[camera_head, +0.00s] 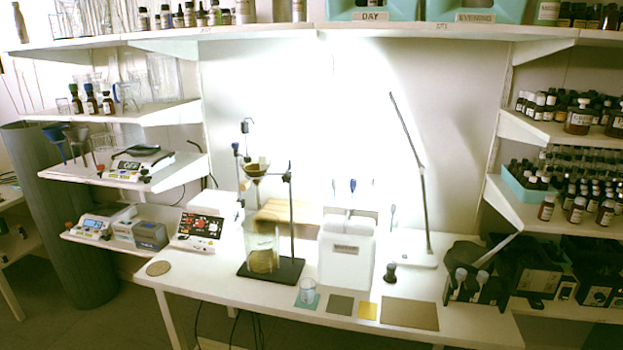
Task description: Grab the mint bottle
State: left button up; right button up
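I cannot tell which bottle is the mint bottle, because the small labels are unreadable at this size. A small dark bottle-like object (390,273) stands alone on the white table, right of the white box (346,255). Dark bottles with pale labels (576,210) stand on the right shelves. Three small dark bottles (91,101) stand on the upper left shelf, and more bottles (190,15) line the top shelf. Neither my left nor my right gripper is in view.
The white table (225,276) holds a black-based stand (271,271) with a funnel, a glass beaker (307,292), a thin lamp (424,200), flat coloured squares (367,311) and a brown mat (410,313). Black equipment (462,262) crowds its right end. Its front left is mostly clear.

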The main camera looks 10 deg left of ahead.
aim_at(77, 103)
jog(key=j, duration=5.55)
jog(key=i, duration=0.05)
